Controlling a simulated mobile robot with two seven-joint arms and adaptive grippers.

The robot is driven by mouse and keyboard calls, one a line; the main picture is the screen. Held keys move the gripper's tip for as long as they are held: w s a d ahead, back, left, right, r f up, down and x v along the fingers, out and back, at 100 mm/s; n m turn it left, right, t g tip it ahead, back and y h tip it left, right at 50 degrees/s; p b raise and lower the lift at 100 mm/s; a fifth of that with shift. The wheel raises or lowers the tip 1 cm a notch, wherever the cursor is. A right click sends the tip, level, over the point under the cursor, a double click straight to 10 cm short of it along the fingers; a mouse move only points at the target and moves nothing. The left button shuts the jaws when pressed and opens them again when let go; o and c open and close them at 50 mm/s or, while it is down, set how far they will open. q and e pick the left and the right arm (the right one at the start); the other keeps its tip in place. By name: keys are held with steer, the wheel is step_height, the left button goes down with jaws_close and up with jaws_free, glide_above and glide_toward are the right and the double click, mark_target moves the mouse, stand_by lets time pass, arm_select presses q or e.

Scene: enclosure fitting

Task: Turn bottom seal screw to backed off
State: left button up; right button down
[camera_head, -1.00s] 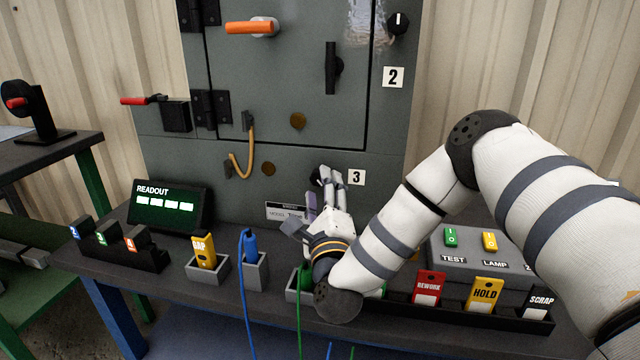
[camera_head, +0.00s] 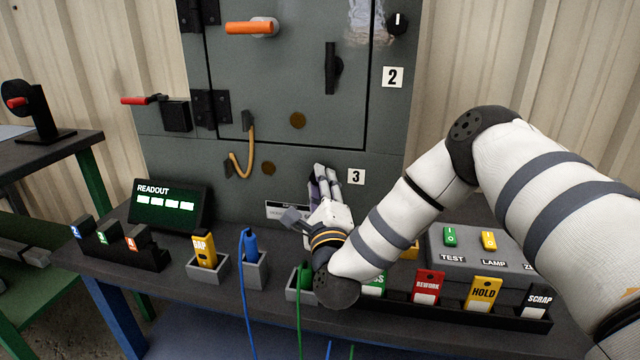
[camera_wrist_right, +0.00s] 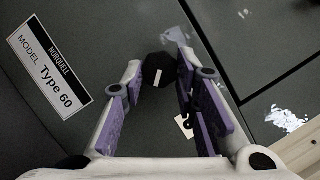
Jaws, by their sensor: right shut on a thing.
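The bottom seal screw shows as a black round knob (camera_wrist_right: 158,69) with a white line on it in the right wrist view. The line runs nearly upright in that picture. My right gripper (camera_wrist_right: 160,76) has its fingers on either side of the knob and is shut on it. In the head view my right gripper (camera_head: 325,176) reaches the lower part of the grey enclosure (camera_head: 290,100), beside the "3" tag (camera_head: 356,177). The knob is hidden behind the fingers there. My left gripper is not in view.
Below the enclosure, the bench carries a readout (camera_head: 168,206), a blue plug (camera_head: 250,243) in a holder, a green plug (camera_head: 304,277) under my right wrist, and a row of tags including HOLD (camera_head: 484,293).

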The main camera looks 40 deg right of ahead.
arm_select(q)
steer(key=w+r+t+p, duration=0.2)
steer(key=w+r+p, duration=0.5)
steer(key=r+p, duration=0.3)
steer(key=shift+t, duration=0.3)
arm_select(e)
steer(key=shift+w+a+r+n+g+h, duration=0.1)
steer(key=shift+r+n+g, duration=0.15)
steer(key=shift+n+g, duration=2.3)
steer(key=shift+w+a+r+n+g+h, duration=0.15)
steer(key=shift+n+g, duration=0.35)
steer(key=shift+n, duration=4)
steer(key=shift+w+a+r+n+g+h, duration=0.1)
steer(key=shift+r+n+g, duration=0.2)
steer(key=shift+n+g, duration=2.25)
steer(key=shift+n+t, duration=0.8)
steer(key=shift+n, duration=0.4)
steer(key=c, duration=1.3)
jaws_free()
